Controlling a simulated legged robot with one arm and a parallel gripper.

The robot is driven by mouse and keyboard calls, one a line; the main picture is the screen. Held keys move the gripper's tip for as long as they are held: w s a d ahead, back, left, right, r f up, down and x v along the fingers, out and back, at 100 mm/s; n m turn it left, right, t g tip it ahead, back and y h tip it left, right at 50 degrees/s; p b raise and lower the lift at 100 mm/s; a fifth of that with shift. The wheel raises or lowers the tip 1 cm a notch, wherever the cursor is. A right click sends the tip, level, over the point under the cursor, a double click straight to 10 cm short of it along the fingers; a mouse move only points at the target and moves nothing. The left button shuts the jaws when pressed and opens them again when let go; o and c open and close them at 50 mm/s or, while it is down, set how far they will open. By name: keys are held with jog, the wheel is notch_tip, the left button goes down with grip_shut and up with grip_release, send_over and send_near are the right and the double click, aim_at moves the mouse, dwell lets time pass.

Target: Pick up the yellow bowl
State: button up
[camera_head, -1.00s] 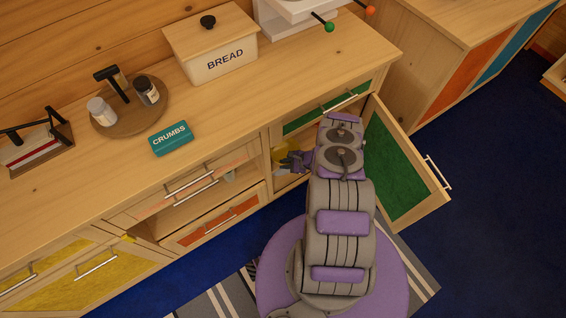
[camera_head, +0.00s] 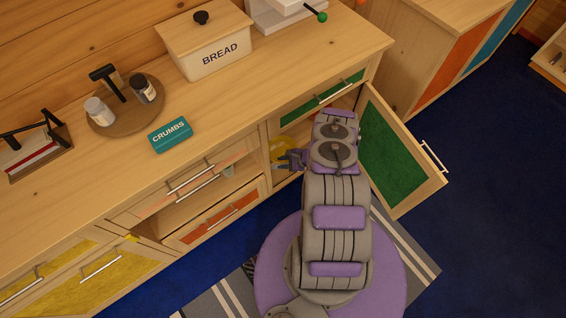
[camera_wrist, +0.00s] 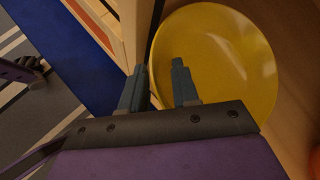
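The yellow bowl (camera_wrist: 235,60) lies inside the cabinet and fills the upper right of the wrist view. In the head view only part of the bowl (camera_head: 279,145) shows through the cabinet opening, beside my gripper. My gripper (camera_wrist: 158,68) is open, with a gap between its two blue-grey fingers. The right finger overlaps the bowl's inside in the picture, and the left finger lies just outside its left rim. I cannot tell whether either finger touches the bowl. In the head view my gripper (camera_head: 292,160) is partly hidden by the arm.
The open green cabinet door (camera_head: 393,155) stands just right of my arm. The wooden counter (camera_head: 300,75) is above the opening, with a bread box (camera_head: 215,62) and a teal crumbs box (camera_head: 170,134) on it. Blue floor (camera_head: 490,200) is clear at right.

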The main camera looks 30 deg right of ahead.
jog(key=shift+o, duration=1.4)
jog(key=shift+a, duration=0.15)
jog(key=p+v, duration=0.4)
jog(key=v, duration=1.3)
jog(key=shift+r+p, duration=0.15)
jog(key=shift+p, duration=0.2)
jog(key=shift+c, duration=0.2)
